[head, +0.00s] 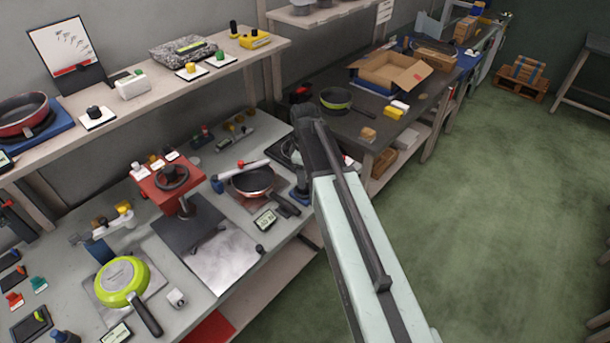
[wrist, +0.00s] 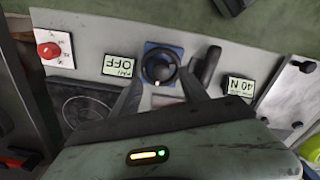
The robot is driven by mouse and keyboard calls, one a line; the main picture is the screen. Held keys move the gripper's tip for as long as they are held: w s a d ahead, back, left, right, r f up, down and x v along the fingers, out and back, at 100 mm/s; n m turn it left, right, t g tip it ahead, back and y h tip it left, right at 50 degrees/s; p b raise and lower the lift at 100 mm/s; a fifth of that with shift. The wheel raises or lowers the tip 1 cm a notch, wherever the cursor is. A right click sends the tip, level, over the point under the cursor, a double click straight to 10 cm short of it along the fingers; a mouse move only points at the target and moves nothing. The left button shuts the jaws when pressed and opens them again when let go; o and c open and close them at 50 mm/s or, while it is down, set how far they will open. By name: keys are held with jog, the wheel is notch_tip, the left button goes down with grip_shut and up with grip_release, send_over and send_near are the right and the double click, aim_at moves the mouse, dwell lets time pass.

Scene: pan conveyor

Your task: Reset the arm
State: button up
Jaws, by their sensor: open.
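My gripper (wrist: 160,82) shows in the wrist view with its two dark fingers apart and nothing held between them. A round black knob on a blue base (wrist: 160,65) lies just beyond the fingertips, roughly between them. I cannot tell whether a finger touches it. In the head view my arm (head: 355,230) reaches from the lower right up to a dark joint at the benches. The gripper itself does not show there.
In the wrist view a grey panel carries an OFF display (wrist: 120,67), a 40 N display (wrist: 239,87) and a red button (wrist: 49,50). The head view shows a green-yellow pan (head: 122,280), a dark pan (head: 252,180) and an open cardboard box (head: 390,72).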

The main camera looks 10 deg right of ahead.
notch_tip(320, 180, up, 4)
jog(key=p, duration=0.2)
jog(key=shift+p, duration=0.3)
jog(key=shift+f, duration=0.1)
jog(key=shift+s, duration=0.4)
jog(key=s+m, duration=1.1)
jog(key=s, duration=0.2)
jog(key=shift+s+m, duration=0.3)
jog(key=shift+m, duration=0.1)
